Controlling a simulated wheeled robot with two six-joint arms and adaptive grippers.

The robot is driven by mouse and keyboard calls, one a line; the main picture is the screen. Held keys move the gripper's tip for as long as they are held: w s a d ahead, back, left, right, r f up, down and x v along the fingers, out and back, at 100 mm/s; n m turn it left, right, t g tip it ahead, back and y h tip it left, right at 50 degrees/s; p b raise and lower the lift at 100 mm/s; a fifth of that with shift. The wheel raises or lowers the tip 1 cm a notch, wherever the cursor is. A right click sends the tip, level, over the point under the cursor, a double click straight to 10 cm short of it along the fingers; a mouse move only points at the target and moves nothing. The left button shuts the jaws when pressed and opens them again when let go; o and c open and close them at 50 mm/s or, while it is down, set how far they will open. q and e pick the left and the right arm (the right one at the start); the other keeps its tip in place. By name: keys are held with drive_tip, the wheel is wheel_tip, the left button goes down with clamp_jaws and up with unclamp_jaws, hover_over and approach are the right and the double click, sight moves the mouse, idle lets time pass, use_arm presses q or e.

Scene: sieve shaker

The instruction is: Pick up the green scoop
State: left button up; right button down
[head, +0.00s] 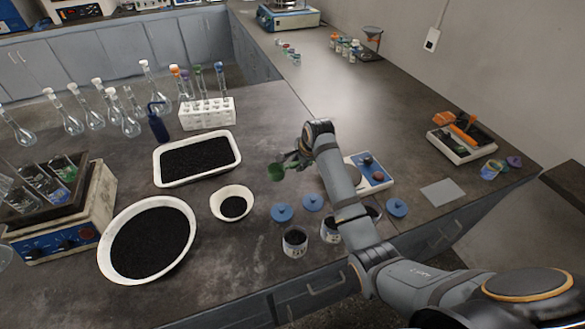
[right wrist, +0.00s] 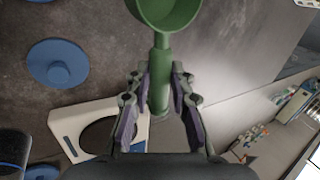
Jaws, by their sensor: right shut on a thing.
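The green scoop (head: 276,171) is near the middle of the bench in the head view, held above the surface. In the right wrist view the scoop (right wrist: 162,50) shows its bowl at the top and its handle running down between my fingers. My right gripper (head: 296,161) is shut on the handle, with a finger on each side, as the right wrist view (right wrist: 160,85) shows. My left gripper is not in view.
A rectangular white tray (head: 157,177), a large round bowl (head: 104,264) and a small bowl (head: 217,209) hold black grains. Blue lids (head: 282,212) and jars (head: 294,243) stand near the front edge. A white balance (head: 386,181) is beneath my arm.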

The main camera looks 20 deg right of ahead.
drive_tip(key=s+d+r+b, duration=0.1)
drive_tip(key=s+r, duration=0.4)
drive_tip(key=s, duration=0.5)
drive_tip(key=shift+d+r, duration=0.2)
drive_tip(key=shift+d, duration=0.45)
drive_tip(key=c, duration=1.7)
unclamp_jaws()
clamp_jaws()
drive_tip(key=s+a+f+n+g+y, duration=0.2)
drive_tip(key=a+f+n+g+y, duration=0.1)
drive_tip(key=n, duration=1.3)
drive_tip(key=a+g+y, duration=0.1)
drive_tip(key=a+g, duration=0.1)
drive_tip(key=a, duration=0.1)
drive_tip(key=shift+n+y, duration=0.3)
drive_tip(key=shift+y, duration=0.1)
